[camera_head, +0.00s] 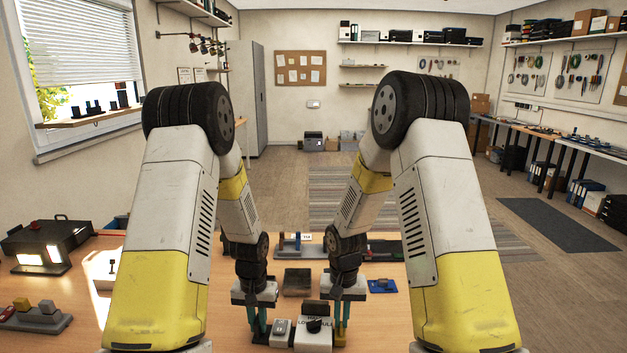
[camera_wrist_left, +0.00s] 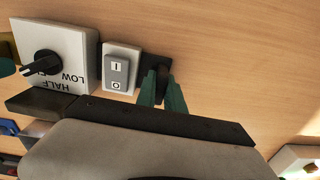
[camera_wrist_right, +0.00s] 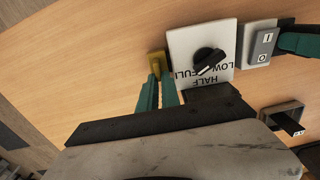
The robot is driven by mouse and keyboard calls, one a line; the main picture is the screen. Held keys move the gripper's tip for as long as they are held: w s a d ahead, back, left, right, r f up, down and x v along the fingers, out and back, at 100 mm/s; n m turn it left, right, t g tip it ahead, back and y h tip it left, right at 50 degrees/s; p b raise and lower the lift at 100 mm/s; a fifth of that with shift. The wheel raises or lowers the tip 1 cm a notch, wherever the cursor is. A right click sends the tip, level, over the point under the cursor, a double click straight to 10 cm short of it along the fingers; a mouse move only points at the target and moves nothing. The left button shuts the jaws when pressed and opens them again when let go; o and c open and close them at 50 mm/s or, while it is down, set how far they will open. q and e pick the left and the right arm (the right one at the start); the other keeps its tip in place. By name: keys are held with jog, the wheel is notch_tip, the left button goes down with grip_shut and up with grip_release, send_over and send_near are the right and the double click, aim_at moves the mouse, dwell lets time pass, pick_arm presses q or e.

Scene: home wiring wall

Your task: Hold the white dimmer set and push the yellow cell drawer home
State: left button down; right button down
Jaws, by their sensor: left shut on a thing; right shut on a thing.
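The white dimmer set (camera_head: 313,340) stands at the front of the table, with a black knob and the words LOW, HALF and FULL; it also shows in the right wrist view (camera_wrist_right: 190,48). A rocker switch (camera_wrist_left: 117,68) marked I and O sits beside it. My left gripper (camera_wrist_left: 161,88) is shut on a dark tab (camera_wrist_left: 158,66) beside the rocker switch, at the set's left end in the head view. My right gripper (camera_wrist_right: 160,88) is shut on the yellow cell drawer (camera_wrist_right: 155,62) beside the white box, its visible part small. The drawer's inner part is hidden.
A dark block (camera_head: 297,281) lies behind the set. A blue piece (camera_head: 382,286) lies to the right. A black lamp box (camera_head: 48,240) and a grey holder with colored blocks (camera_head: 38,318) stand at the left. Bare wood lies around the set.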

jog(key=shift+a, duration=0.15)
jog(key=c, duration=1.5)
grip_release()
notch_tip(320, 180, up, 12)
pick_arm(q)
jog(key=c, duration=1.4)
grip_release()
jog(key=shift+o, duration=0.2)
